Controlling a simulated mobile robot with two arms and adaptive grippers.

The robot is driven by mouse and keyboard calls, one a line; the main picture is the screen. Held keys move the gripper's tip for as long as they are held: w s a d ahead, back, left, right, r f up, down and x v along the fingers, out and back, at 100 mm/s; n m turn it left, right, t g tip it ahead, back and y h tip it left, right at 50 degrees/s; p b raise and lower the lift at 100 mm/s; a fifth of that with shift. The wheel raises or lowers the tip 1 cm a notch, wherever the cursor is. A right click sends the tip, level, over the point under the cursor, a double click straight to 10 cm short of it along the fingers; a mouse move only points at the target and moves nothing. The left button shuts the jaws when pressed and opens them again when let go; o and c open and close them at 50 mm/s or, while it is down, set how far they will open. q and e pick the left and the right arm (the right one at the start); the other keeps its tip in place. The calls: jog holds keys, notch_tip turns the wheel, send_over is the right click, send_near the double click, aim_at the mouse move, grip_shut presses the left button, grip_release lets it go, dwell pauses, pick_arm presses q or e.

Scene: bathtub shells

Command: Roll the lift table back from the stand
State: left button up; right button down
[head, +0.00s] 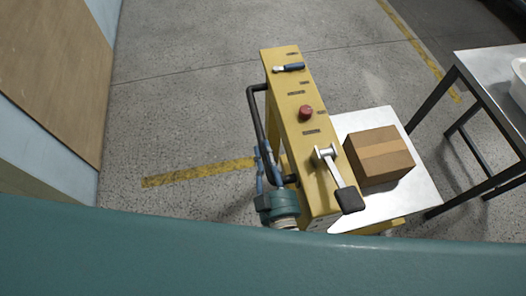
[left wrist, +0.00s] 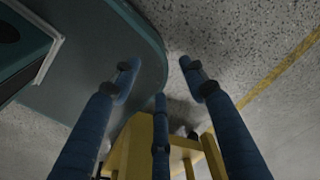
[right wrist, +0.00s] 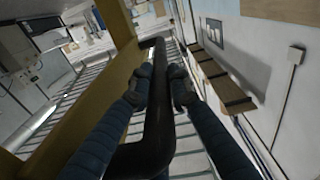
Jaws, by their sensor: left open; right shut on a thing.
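The lift table has a yellow column (head: 300,125) with a red button, a lever and a black push handle (head: 254,115). Its silver platform (head: 360,212) carries a brown cardboard box (head: 379,155). My right gripper (head: 266,168) is shut on the handle's bar; the right wrist view shows its blue fingers (right wrist: 160,86) on both sides of the black bar (right wrist: 157,120). The stand (head: 478,62) is at the right, close beside the platform; I cannot tell if they touch. My left gripper (left wrist: 157,72) is open and empty, with yellow lift table parts (left wrist: 140,145) beyond its fingers.
A white tub (head: 520,82) sits on the stand, cut off by the frame edge. A brown wall panel (head: 55,70) stands at the left. Grey floor (head: 180,110) left of the lift table is clear, with a yellow floor line (head: 195,172). My teal body fills the bottom.

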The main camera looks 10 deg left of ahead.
jog(key=shift+s+f, duration=0.1)
jog(key=shift+f, duration=0.05)
jog(key=shift+a, duration=0.15)
jog(key=c, duration=1.7)
grip_release()
jog(key=shift+a, duration=0.1)
jog(key=shift+o, duration=0.4)
jog(key=shift+a, duration=0.15)
jog(key=shift+s, duration=0.1)
pick_arm(q)
jog(key=shift+s+a, duration=0.3)
jog(key=shift+a, duration=0.3)
pick_arm(e)
jog(key=v, duration=1.2)
